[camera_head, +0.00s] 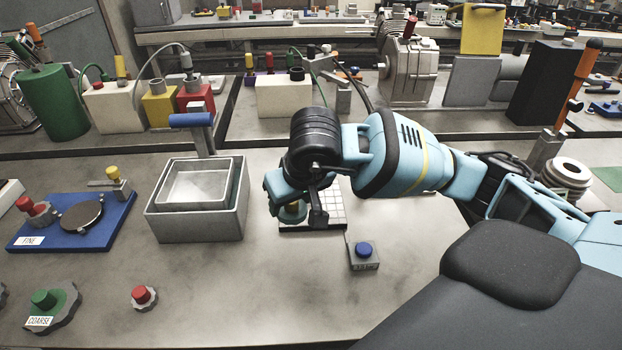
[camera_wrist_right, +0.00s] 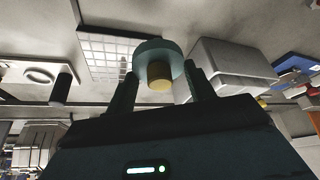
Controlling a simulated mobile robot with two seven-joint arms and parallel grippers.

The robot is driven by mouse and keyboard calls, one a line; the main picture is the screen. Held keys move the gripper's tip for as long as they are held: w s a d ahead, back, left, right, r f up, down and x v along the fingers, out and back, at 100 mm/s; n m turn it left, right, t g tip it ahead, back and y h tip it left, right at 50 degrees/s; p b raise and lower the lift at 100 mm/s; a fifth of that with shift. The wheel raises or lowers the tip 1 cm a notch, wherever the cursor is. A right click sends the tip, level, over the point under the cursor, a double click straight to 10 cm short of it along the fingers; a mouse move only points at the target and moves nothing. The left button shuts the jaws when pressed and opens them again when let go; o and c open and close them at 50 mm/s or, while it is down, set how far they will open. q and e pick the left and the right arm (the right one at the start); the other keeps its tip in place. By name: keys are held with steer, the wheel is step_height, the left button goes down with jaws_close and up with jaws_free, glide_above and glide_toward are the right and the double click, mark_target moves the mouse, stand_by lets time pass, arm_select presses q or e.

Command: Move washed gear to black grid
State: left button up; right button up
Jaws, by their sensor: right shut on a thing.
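My right gripper (camera_head: 300,207) is shut on a teal round gear with a brass-yellow knob (camera_head: 291,211). The wrist view shows the gear (camera_wrist_right: 156,55) between the two fingers (camera_wrist_right: 161,86), with its knob toward the gripper. The grid (camera_head: 333,207), a white tiled plate with a dark border, lies on the table under and beside the gripper. In the wrist view the gear overlaps the near edge of the grid (camera_wrist_right: 97,50). Whether the gear touches the grid cannot be told. My left gripper is not in view.
A grey basin (camera_head: 197,227) stands left of the gripper. A blue-button box (camera_head: 364,256) sits in front of the grid. A blue base marked FINE (camera_head: 85,232), a green-knobbed gear marked COARSE (camera_head: 46,304) and a red-knobbed gear (camera_head: 144,297) lie left. The front middle is clear.

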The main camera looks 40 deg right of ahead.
steer(key=shift+m+h, duration=0.3)
steer(key=shift+m, duration=0.4)
steer(key=w+d+f, duration=0.1)
steer(key=w+d, duration=0.1)
steer(key=d, duration=0.1)
steer(key=w+d+f, duration=0.2)
steer(key=w+d, duration=0.1)
steer(key=w+d+f, duration=0.2)
steer(key=w+d, duration=0.1)
steer(key=shift+d+f+b, duration=0.1)
steer(key=shift+d+b, duration=0.25)
steer(key=shift+d, duration=0.05)
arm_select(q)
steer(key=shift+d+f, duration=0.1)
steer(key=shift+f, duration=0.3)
arm_select(e)
steer(key=shift+w+d+f, duration=0.1)
steer(key=shift+w+d, duration=0.05)
steer(key=shift+d, duration=0.15)
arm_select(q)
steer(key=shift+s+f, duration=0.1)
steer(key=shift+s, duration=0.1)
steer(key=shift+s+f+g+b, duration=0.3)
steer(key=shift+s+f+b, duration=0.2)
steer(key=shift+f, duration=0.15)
arm_select(e)
steer(key=shift+f, duration=1.15)
